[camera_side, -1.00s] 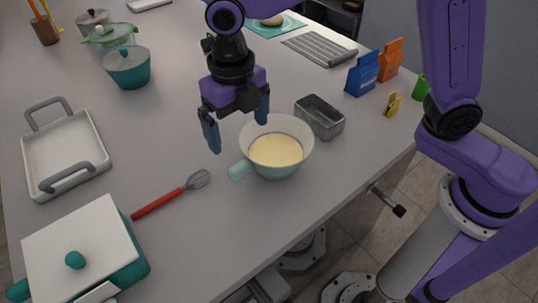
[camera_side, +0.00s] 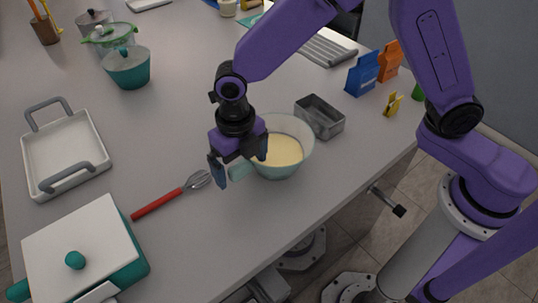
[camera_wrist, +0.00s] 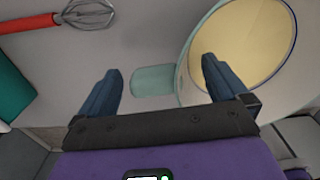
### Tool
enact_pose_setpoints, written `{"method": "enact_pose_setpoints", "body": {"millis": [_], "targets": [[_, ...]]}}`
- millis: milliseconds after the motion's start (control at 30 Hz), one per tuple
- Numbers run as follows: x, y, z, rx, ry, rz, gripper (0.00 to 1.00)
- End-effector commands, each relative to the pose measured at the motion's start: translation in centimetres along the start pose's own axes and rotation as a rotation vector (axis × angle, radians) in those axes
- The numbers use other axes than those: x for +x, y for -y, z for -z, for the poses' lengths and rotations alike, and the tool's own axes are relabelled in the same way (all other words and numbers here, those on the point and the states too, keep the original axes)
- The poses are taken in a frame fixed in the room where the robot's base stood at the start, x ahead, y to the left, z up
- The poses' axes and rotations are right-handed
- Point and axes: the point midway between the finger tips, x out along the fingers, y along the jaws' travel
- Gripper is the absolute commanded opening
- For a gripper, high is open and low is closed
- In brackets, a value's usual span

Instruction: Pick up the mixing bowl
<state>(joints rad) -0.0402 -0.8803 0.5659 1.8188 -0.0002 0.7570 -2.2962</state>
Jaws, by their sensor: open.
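The mixing bowl (camera_side: 290,166) is pale teal with a side handle and holds a yellow batter. It stands upright on the grey table. My gripper (camera_side: 238,168) is open over the bowl's left side, in front of part of the bowl in the side view. In the wrist view my open gripper (camera_wrist: 160,85) has its two fingers on either side of the bowl's handle (camera_wrist: 153,81), with the right finger overlapping the bowl (camera_wrist: 189,80) in the picture. I cannot tell whether a finger touches the bowl or handle.
A red-handled whisk (camera_side: 170,195) lies just left of my gripper. A metal loaf tin (camera_side: 322,119) stands behind the bowl. A white tray (camera_side: 65,158) and a lidded teal pot (camera_side: 80,255) are at the left. The table's front edge is close to the bowl.

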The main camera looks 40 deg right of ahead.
Motion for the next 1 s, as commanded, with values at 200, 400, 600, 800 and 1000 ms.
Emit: {"method": "enact_pose_setpoints", "body": {"millis": [200, 400, 600, 800, 1000], "targets": [[0.0, 0.0, 0.0, 0.0, 0.0, 0.0, 0.84], [0.0, 0.0, 0.0, 0.0, 0.0, 0.0, 0.19], [-0.1, 0.0, 0.0, 0.0, 0.001, -0.001, 0.04], [-0.7, -0.1, -0.1, 0.0, 0.003, -0.003, 0.0], [-3.6, -0.1, -0.1, -0.001, 0.006, -0.007, 0.0]]}}
